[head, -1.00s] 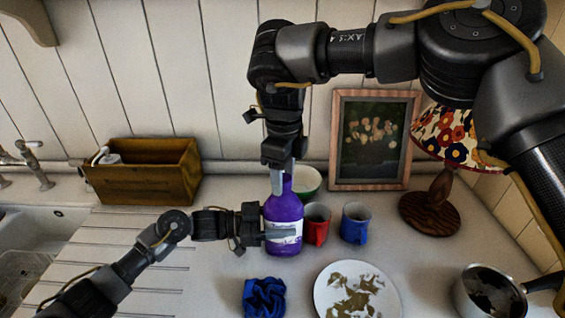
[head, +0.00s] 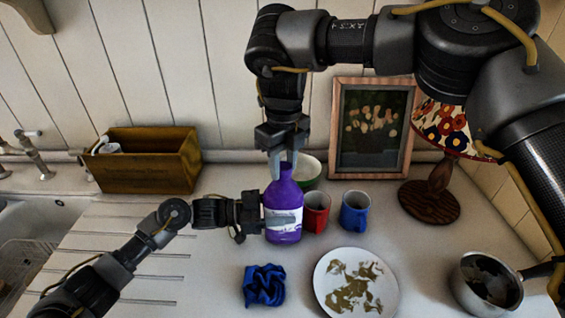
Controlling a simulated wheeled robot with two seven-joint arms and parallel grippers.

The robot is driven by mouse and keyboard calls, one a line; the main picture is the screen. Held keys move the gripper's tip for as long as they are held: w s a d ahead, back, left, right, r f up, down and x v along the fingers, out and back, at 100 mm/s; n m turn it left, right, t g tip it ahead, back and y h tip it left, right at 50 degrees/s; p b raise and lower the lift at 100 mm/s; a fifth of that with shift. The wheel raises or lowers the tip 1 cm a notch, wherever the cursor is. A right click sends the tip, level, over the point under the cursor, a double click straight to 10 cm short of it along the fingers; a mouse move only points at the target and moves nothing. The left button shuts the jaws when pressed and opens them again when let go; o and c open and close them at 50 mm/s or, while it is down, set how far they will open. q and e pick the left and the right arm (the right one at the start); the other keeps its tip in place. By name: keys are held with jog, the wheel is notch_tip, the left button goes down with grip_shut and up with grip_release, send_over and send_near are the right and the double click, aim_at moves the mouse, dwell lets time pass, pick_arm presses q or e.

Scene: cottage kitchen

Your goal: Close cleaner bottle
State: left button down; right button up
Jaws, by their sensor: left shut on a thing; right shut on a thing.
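The cleaner bottle (head: 284,236) is purple with a white label and stands upright on the counter in the head view. My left gripper (head: 284,219) comes from the left and is shut on the bottle's body across the label. My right gripper (head: 283,168) points straight down from above and is shut at the top of the bottle. Its two fingers straddle the bottle's top.
A red mug (head: 316,211) and a blue mug (head: 354,213) stand close right of the bottle. A green-and-white bowl (head: 309,168) is behind it. A blue cloth (head: 264,285) and a stained plate (head: 325,295) lie in front. A saucepan (head: 486,284), lamp, picture and wooden box stand farther off.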

jog(key=m, duration=0.5)
jog(key=shift+m, duration=0.4)
jog(key=m, duration=0.9)
jog(key=shift+m, duration=0.4)
jog(key=m, duration=0.4)
jog(key=o, duration=1.1)
jog(key=shift+o, duration=0.2)
notch_tip(320, 180, up, 12)
pick_arm(q)
jog(key=shift+c, duration=2.1)
grip_release()
